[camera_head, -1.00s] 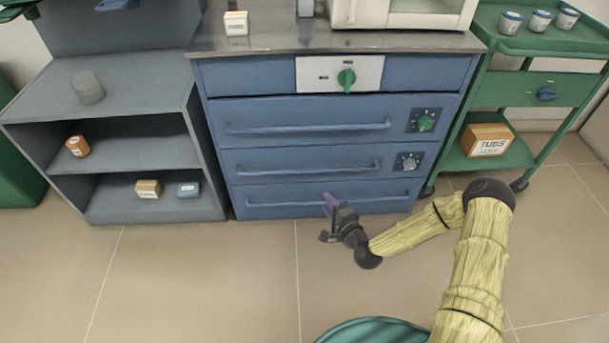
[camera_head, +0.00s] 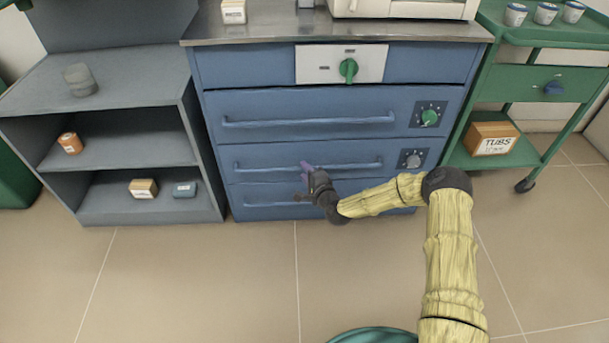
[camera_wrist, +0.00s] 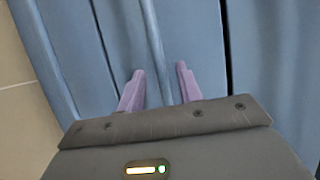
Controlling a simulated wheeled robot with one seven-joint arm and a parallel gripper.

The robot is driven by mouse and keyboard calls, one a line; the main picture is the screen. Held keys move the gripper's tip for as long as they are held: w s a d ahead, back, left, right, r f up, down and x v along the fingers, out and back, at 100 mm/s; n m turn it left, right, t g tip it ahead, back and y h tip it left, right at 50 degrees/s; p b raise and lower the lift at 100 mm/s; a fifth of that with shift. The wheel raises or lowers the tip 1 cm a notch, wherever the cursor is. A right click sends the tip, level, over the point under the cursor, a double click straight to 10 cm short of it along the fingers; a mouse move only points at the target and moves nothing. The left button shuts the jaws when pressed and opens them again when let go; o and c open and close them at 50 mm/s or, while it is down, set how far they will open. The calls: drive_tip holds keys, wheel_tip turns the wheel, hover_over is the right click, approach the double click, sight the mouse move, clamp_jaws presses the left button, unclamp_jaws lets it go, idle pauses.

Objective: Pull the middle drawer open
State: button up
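The middle drawer (camera_head: 262,178) of the blue cabinet is closed, its front flush with the others. Its long horizontal handle (camera_head: 350,165) has my gripper (camera_head: 306,168) in front of it, near mid-length. In the wrist view, my gripper (camera_wrist: 161,76) is open, its two purple fingers apart. The same handle (camera_wrist: 153,35) appears as a pale blue bar running between the fingertips, with visible room on both sides. I cannot tell whether the fingertips reach past the bar. My forearm and hand hide part of the bottom drawer (camera_head: 255,205).
The top drawer (camera_head: 250,105) with its handle is above, closed. A grey knob (camera_head: 412,160) is right of the middle handle. A grey shelf unit (camera_head: 205,205) stands left and a green cart (camera_head: 505,160) right. The floor (camera_head: 200,280) in front is clear.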

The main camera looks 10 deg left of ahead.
drive_tip(key=shift+w+a, duration=0.4)
drive_tip(key=shift+w, duration=0.1)
clamp_jaws()
